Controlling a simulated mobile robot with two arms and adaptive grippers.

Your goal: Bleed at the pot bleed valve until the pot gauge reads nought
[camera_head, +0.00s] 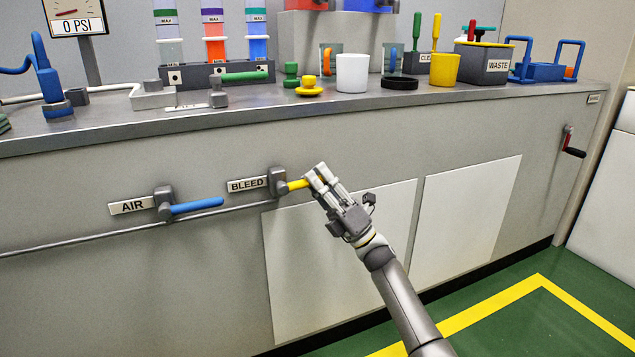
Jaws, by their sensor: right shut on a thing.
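The bleed valve (278,182) is on the front of the bench beside a BLEED label (248,185). Its yellow lever (296,185) points right, roughly level. My right gripper (316,178) is shut on the outer end of this lever and hides its tip. A gauge (75,15) on a post at the top left shows 0 PSI on its plate; its top is cut off, and no label names it as the pot gauge. My left gripper is not in view.
Left of the bleed valve is the AIR valve with a blue lever (197,206), close to a thin pipe (100,237). Cups, tubes and a WASTE box (483,66) crowd the bench top. The green floor (520,325) looks clear.

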